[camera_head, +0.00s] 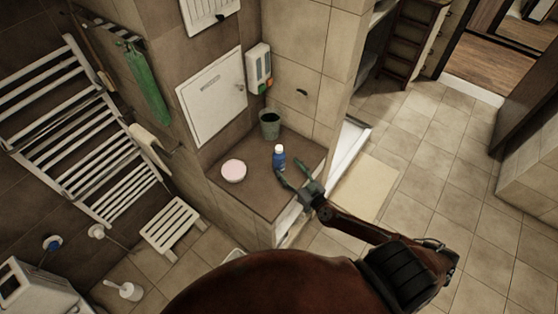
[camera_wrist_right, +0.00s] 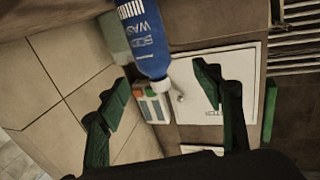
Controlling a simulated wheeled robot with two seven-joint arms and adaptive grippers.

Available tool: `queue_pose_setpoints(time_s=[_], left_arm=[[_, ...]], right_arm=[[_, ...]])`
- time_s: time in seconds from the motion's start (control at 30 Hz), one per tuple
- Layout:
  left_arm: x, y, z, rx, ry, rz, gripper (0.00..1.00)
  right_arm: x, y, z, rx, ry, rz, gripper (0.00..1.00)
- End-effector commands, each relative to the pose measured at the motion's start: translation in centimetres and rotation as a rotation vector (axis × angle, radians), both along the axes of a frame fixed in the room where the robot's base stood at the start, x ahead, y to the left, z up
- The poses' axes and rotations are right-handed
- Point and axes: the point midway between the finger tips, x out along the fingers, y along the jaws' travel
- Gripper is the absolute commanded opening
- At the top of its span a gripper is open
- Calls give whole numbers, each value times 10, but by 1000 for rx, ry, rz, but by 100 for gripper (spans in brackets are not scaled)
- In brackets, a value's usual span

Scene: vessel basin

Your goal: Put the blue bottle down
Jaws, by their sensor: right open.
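The blue bottle (camera_head: 279,158) with a white cap stands upright on the brown tiled ledge (camera_head: 250,197), near its right side. My right gripper (camera_head: 288,176) is open, with its fingers spread at the near side of the bottle. In the right wrist view the blue bottle (camera_wrist_right: 148,38) shows its lettered label and white cap, ahead of and between the open green fingers (camera_wrist_right: 160,76). Neither finger is seen closed on it; whether one touches it I cannot tell. My left gripper is not in view.
A pink-topped round dish (camera_head: 234,170) sits left of the bottle, and a grey-green cup (camera_head: 269,124) stands behind it against the wall. A dispenser (camera_head: 259,67) hangs above. The ledge front is clear. A white slatted stool (camera_head: 173,226) stands on the floor left.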

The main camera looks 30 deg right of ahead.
Motion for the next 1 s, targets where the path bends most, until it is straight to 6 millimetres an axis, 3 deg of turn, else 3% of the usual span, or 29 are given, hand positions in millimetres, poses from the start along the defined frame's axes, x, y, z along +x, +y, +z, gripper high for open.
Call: queue_pose_setpoints(time_s=[0.13,0.63,1.0], left_arm=[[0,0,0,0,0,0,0],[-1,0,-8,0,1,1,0],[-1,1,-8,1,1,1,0]], right_arm=[[12,-10,-1,-4,0,-34,60],[73,-4,-9,-3,-1,-32,60],[79,-3,-9,-3,0,-31,57]])
